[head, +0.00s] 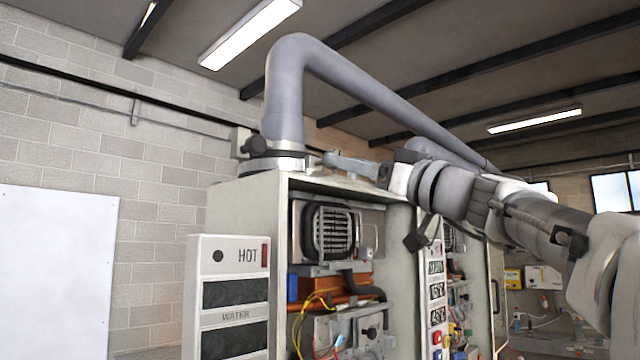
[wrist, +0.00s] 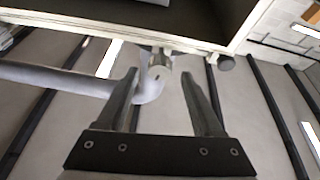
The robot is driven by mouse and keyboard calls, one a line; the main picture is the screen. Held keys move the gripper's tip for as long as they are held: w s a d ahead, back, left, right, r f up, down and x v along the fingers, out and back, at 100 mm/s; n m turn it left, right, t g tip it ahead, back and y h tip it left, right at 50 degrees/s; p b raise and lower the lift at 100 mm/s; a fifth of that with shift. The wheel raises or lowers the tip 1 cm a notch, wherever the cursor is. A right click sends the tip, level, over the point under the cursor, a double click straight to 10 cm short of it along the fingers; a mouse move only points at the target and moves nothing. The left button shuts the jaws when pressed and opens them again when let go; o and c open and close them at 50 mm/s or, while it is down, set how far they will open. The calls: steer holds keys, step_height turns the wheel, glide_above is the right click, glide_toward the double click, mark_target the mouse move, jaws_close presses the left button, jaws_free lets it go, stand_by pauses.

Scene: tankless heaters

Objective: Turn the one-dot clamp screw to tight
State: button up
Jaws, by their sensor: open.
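A grey flue pipe (head: 283,95) rises from the cabinet top and bends over to the right. A pale metal clamp (head: 272,166) rings its foot. A dark round knob (head: 256,145) sticks out at the clamp's left; a dark knob also shows at the cabinet edge in the wrist view (wrist: 225,62). I cannot make out any dot marks. My gripper (head: 328,160) is at the clamp's right side, fingers pointing left towards it. In the wrist view my gripper (wrist: 158,73) is open, with the pipe foot and a small metal fitting (wrist: 160,58) beyond and between the fingertips. Contact cannot be told.
The open heater cabinet (head: 245,200) stands below, with wiring and a burner unit (head: 332,230) inside. A white panel marked HOT (head: 228,254) is at its front left. The pipe's long run (head: 380,95) passes above my arm. More heaters stand to the right.

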steer(key=shift+p+x, duration=0.45)
steer(key=shift+x, duration=0.9)
steer(key=shift+c, duration=0.2)
jaws_close()
